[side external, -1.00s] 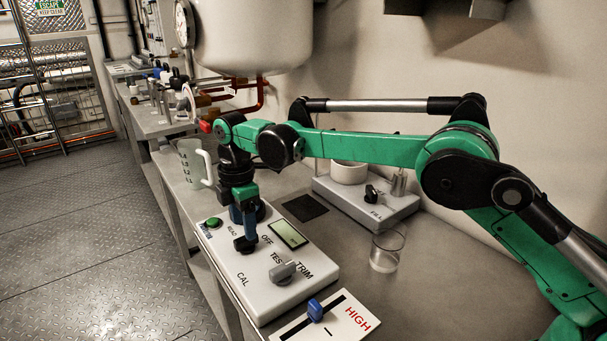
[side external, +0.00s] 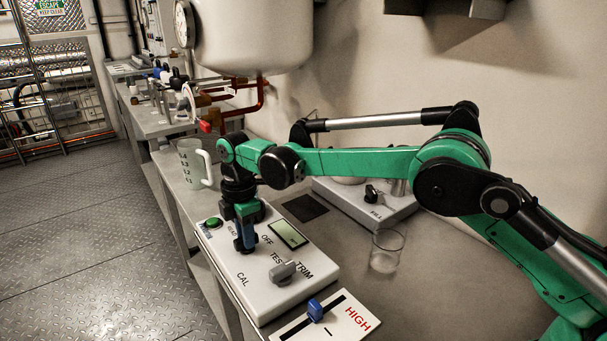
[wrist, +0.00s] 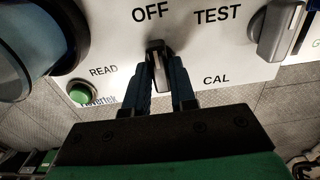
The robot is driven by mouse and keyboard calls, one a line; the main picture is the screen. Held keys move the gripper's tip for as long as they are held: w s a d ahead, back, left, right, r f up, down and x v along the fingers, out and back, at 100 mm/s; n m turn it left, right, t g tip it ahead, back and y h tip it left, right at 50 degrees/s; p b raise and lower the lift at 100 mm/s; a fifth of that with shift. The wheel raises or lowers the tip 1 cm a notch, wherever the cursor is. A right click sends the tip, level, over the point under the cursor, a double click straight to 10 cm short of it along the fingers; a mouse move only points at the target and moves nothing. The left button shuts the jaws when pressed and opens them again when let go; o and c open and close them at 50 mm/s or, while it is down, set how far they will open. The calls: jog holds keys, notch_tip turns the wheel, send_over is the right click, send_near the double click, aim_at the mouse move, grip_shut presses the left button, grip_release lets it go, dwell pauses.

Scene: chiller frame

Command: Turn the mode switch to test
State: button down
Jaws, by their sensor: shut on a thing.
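The mode switch (wrist: 157,66) is a dark knob with a pale strip on a white panel box (side external: 262,300). The labels READ, OFF, TEST and CAL stand around it. In the wrist view its far end points up towards OFF. My gripper (wrist: 160,85) is shut on the knob, one blue finger on each side. In the side view my gripper (side external: 244,246) is down at the panel and mostly hides the switch.
The grey TRIM knob (side external: 284,271) and a small display (side external: 289,234) share the panel. A green button (side external: 213,223) sits near READ. A blue slider (side external: 315,310) is in front. A beaker (side external: 386,251) and a jug (side external: 192,163) stand nearby.

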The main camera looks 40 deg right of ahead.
jog(key=shift+m, duration=0.3)
jog(key=m, duration=0.5)
jog(key=shift+m, duration=0.3)
jog(key=m, duration=0.5)
jog(key=shift+m, duration=0.4)
jog(key=c, duration=0.7)
grip_release()
jog(key=shift+r, duration=0.1)
jog(key=shift+r, duration=2.75)
